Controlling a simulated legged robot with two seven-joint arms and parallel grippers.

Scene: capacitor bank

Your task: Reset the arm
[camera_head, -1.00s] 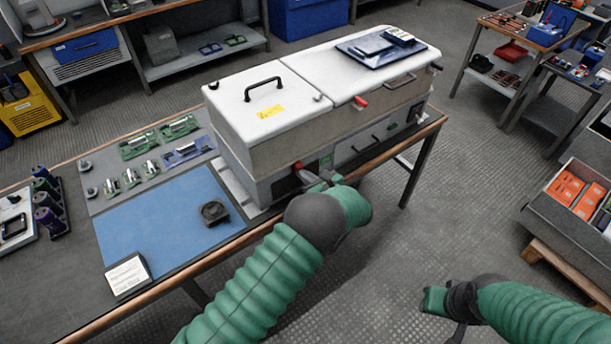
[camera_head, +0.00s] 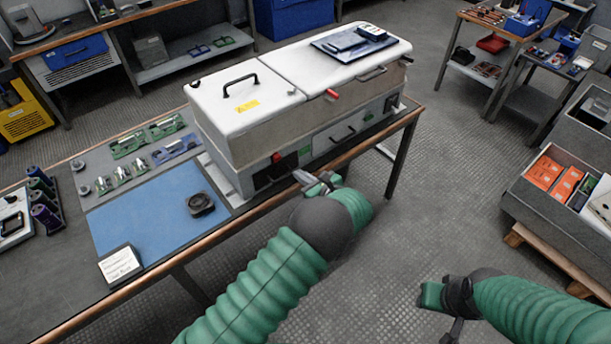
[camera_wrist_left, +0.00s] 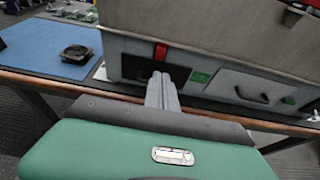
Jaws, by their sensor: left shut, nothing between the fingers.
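My left gripper (camera_head: 304,180) is shut and empty, just in front of the lower front panel of the white and grey capacitor bank cabinet (camera_head: 262,152). In the left wrist view its closed fingers (camera_wrist_left: 161,90) point at a dark opening beside a red switch (camera_wrist_left: 161,52) and a green button (camera_wrist_left: 200,77). I cannot tell whether the fingertips touch the panel. My right gripper (camera_head: 440,310) hangs low over the floor at the right; its fingers are too unclear to tell open from shut.
The cabinet stands on a workbench with a blue mat (camera_head: 150,215), a black round part (camera_head: 200,204), a small sign (camera_head: 120,264) and green circuit boards (camera_head: 128,144). A grey bin with orange boxes (camera_head: 545,172) stands at the right. The floor between is clear.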

